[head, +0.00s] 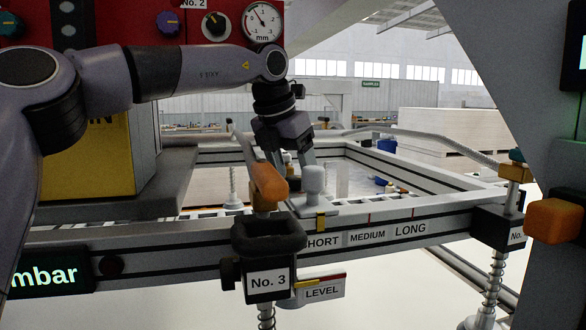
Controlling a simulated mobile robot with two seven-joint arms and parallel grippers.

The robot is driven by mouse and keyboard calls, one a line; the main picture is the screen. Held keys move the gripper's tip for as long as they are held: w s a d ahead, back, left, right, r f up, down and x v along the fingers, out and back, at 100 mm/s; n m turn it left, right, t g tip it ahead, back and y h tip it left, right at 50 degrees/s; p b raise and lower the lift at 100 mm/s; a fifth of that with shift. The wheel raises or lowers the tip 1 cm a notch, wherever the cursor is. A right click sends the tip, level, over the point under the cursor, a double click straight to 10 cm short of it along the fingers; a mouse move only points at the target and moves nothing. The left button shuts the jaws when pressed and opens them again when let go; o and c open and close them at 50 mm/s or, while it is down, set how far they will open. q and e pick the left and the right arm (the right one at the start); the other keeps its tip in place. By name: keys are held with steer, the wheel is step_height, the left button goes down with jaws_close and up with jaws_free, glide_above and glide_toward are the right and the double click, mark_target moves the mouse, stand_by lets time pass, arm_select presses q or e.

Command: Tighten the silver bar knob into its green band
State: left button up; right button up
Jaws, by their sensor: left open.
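Nothing is clearly held between the fingers. My right gripper is not in view.
An orange lever (268,184) rises from the black No. 3 block (268,240) in front of the gripper. A LEVEL tag (320,290) hangs below. The beam carries SHORT, MEDIUM and LONG labels (367,236). Another orange handle (553,220) is at right. A red panel with a gauge (262,22) is behind my arm.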

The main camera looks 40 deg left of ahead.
arm_select(q)
steer(key=shift+f, duration=0.1)
steer(key=c, duration=1.1)
steer(key=shift+o, duration=0.2)
steer(key=shift+a+m+h, duration=0.1)
steer(key=shift+m+h, duration=0.3)
steer(key=shift+m, duration=0.7)
steer(key=o, duration=1.1)
steer(key=shift+c, duration=0.2)
steer(key=v, duration=0.7)
